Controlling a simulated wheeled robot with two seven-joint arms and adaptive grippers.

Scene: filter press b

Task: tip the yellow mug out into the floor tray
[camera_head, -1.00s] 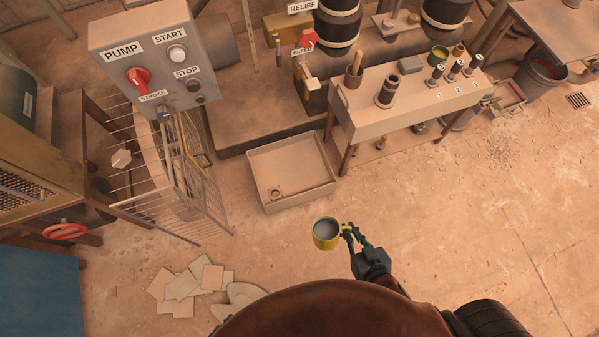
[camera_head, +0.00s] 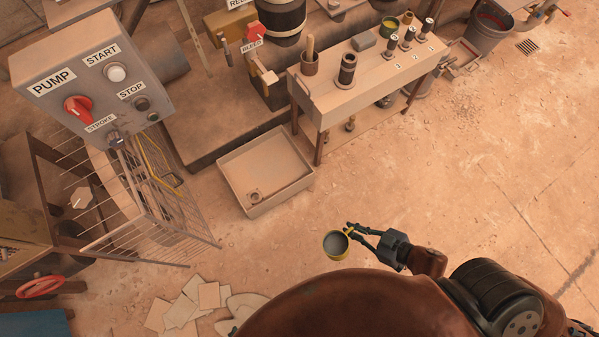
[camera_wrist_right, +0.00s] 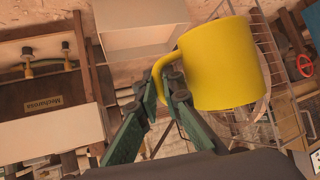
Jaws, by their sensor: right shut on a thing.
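The yellow mug (camera_head: 336,244) holds grey contents and appears upright in the head view. My right gripper (camera_head: 353,232) is shut on its handle. In the right wrist view the mug (camera_wrist_right: 218,65) fills the upper right, with the fingers (camera_wrist_right: 168,88) closed on the handle. The floor tray (camera_head: 258,206) is a shallow pale square box on the ground, up and left of the mug in the head view, with a small round fitting inside. The mug is apart from the tray, on its near right side. My left gripper is not in view.
A wire guard (camera_head: 150,205) stands left of the tray, below the pump control box (camera_head: 98,83). A bench (camera_head: 365,85) with tools and a second yellow-rimmed pot (camera_head: 389,25) stands behind. Flat sheets (camera_head: 190,305) lie at the lower left. Floor to the right is clear.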

